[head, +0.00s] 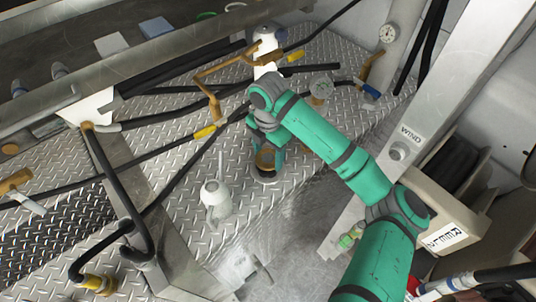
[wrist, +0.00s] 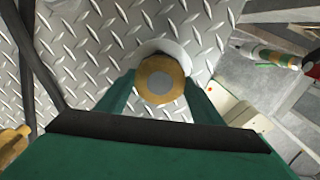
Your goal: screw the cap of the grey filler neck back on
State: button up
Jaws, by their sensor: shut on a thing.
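A round brass-coloured cap with a grey centre (wrist: 160,82) is between the fingers of my gripper (wrist: 160,92) in the wrist view. The gripper is shut on it. A pale grey round body, seemingly the filler neck (wrist: 160,47), shows just behind the cap, mostly covered by it. I cannot tell whether the cap touches the neck or is held apart from it. In the head view my gripper (head: 267,158) points down at the tread-plate deck, with a brownish ring visible between its fingers. The neck is largely hidden there.
A pale grey spouted can (head: 215,198) stands left of my gripper on the tread-plate deck (head: 180,235). Black hoses (head: 165,190) with yellow fittings run across the deck. A beige box labelled REEL (head: 445,236) stands at the right. A steel rail (head: 130,65) crosses the upper left.

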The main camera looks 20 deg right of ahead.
dwell(0.3)
jog(key=m, duration=0.5)
jog(key=m, duration=0.5)
dwell(0.4)
jog(key=shift+m, duration=0.6)
jog(key=m, duration=0.4)
